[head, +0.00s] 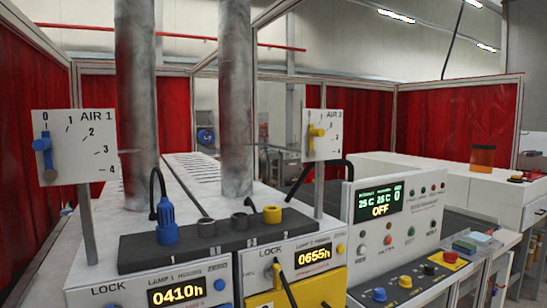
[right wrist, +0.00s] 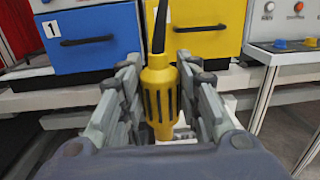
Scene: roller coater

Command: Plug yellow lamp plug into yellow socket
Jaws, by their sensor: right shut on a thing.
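In the right wrist view the yellow lamp plug (right wrist: 159,97) stands roughly upright with its black cable (right wrist: 159,28) leaving the top. My right gripper (right wrist: 162,100) is shut on the plug, with its fingers on either side of the body. The plug is in front of the blue and yellow drawers, apart from them. In the head view the yellow socket (head: 272,214) sits at the right end of a dark strip on top of the machine, and nothing is in it. My right gripper and the plug are not seen in the head view. My left gripper is in neither view.
A blue plug (head: 167,222) with a black cable stands on the same dark strip (head: 140,246), left of two grey sockets (head: 206,227). Two tall metal pipes (head: 235,100) rise behind it. A control box (head: 395,225) stands right of the yellow lamp panel (head: 300,280).

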